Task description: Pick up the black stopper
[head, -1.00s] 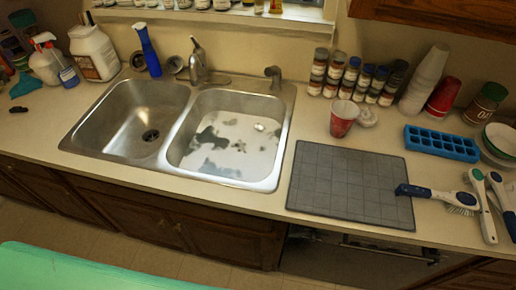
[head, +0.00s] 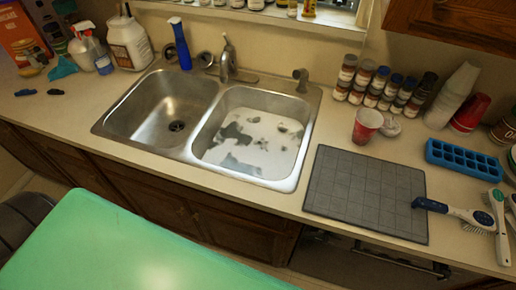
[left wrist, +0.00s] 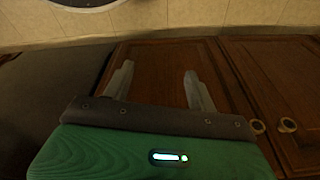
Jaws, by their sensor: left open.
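Two small dark objects lie on the counter left of the sink in the head view: a bluish one (head: 25,92) and a blacker one (head: 55,91). The blacker one may be the black stopper, but it is too small to be sure. Two round dark metallic pieces (head: 205,59) stand behind the sink, beside the blue spray bottle. My left gripper (left wrist: 160,85) is open and empty in the left wrist view, facing wooden cabinet doors below the counter, apart from any object. My right gripper is not in view.
The double sink (head: 193,150) has cloudy water in its right basin. A grey mat (head: 365,195) lies on the right. The front-left counter is clear.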

